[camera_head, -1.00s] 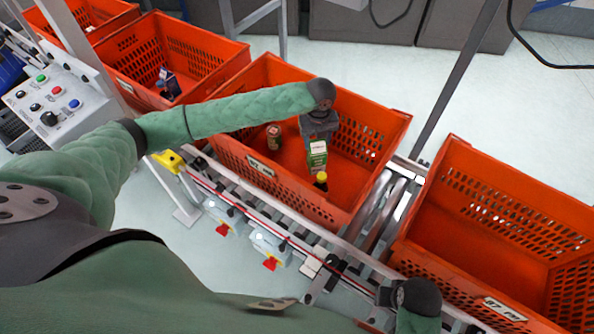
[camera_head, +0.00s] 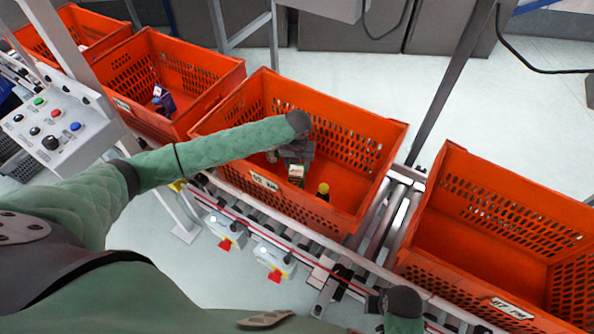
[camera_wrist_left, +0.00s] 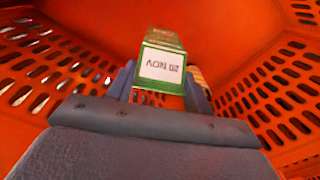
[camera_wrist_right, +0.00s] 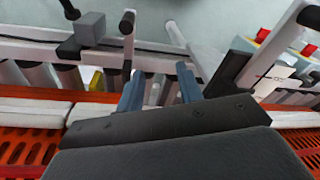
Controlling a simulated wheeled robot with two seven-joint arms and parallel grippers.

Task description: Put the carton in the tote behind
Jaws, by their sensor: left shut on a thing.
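The carton (camera_head: 297,172), green and white, is inside the middle orange tote (camera_head: 345,222). My left gripper (camera_head: 297,158) reaches down into this tote and is shut on the carton. In the left wrist view the carton (camera_wrist_left: 163,68) sits between the fingers, with a "20 NOV" label facing the camera. I cannot tell whether its base touches the tote floor. Another orange tote (camera_head: 215,92) stands to the left in the head view, and one (camera_head: 480,285) to the right. My right gripper (camera_wrist_right: 160,88) is open and empty over the conveyor's front edge.
A yellow-capped bottle (camera_head: 323,192) stands right of the carton; a can (camera_head: 271,156) is partly hidden by my left arm. The left tote holds small dark items (camera_head: 163,100). The right tote looks empty. A button panel (camera_head: 52,130) and metal post stand at the left.

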